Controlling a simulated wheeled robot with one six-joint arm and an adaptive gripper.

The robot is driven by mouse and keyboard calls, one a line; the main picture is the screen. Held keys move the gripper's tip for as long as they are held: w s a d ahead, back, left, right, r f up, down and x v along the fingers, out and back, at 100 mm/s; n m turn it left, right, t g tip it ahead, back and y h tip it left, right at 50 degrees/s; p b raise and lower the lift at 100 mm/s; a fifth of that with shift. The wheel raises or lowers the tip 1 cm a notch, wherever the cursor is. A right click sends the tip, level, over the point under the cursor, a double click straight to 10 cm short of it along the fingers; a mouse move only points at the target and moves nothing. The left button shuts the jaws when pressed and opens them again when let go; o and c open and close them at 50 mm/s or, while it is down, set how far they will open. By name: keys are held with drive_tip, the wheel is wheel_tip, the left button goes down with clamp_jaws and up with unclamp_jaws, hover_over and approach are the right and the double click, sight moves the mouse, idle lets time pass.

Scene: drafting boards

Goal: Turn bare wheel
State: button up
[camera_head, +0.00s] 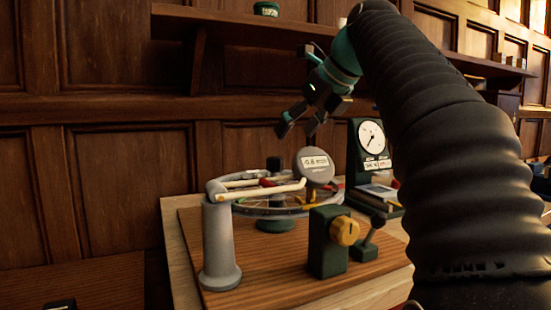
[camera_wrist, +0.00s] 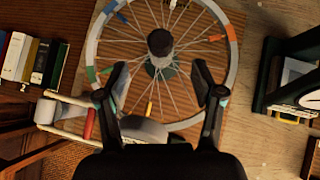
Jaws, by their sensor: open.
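The bare wheel (camera_head: 328,204) lies flat on a stand on a wooden board, with a dark hub in its middle. In the wrist view the wheel's rim (camera_wrist: 92,48) is grey, with thin spokes and orange, blue and green marks. The hub (camera_wrist: 160,42) stands between and beyond my fingers. My gripper (camera_head: 298,130) is open and empty above the wheel, pointing down. In the wrist view my gripper (camera_wrist: 160,76) has its two fingers wide apart over the spokes. My gripper hides part of the near rim.
A round gauge (camera_head: 316,166) reading about 0.6 mm stands at the wheel's edge. A grey post (camera_head: 219,245) with pale arms is at left. A green block with a yellow knob (camera_head: 345,232) is in front. A dial stand (camera_head: 370,140) is behind right. A shelf (camera_head: 250,27) hangs above.

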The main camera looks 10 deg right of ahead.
sight(276, 157)
drive_tip(key=x, duration=1)
drive_tip(key=shift+c, duration=0.2)
clamp_jaws()
